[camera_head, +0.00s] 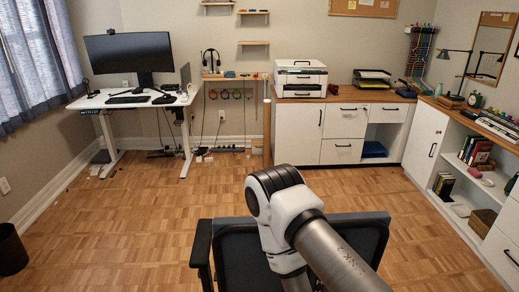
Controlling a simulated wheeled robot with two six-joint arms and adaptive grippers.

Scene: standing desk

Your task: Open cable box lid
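I cannot make out a cable box or its lid for certain. Small dark items and cables (162,153) lie on the floor by the wall under the white standing desk (118,104), too small to identify. A dark box-like thing (101,157) sits near the desk's left leg. A link of one of my arms rises from the bottom edge, right of centre. Neither of my grippers shows.
An office chair (232,250) stands close in front, partly hidden by my arm. The wooden floor (130,220) between it and the desk is clear. White cabinets (340,135) with a printer (300,78) line the back right. A black bin (11,250) stands at left.

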